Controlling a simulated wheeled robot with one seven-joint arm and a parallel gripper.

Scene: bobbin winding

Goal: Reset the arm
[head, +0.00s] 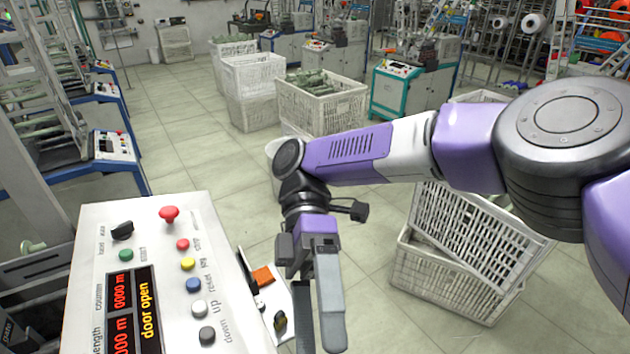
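My arm reaches in from the right edge and bends down at the wrist. My gripper (318,332) points downward just right of a white control panel (105,225). The panel has a red mushroom button (169,215), a black rotary switch (122,231), several coloured buttons and a display (148,308) reading "door open".
A panel part with an orange piece (263,277) lies close left of my gripper. White crates (455,285) stand below my arm at right. A crate of green bobbins (322,105) and other crates (252,78) stand behind. Winding machines line the back; tiled floor (185,150) is clear between.

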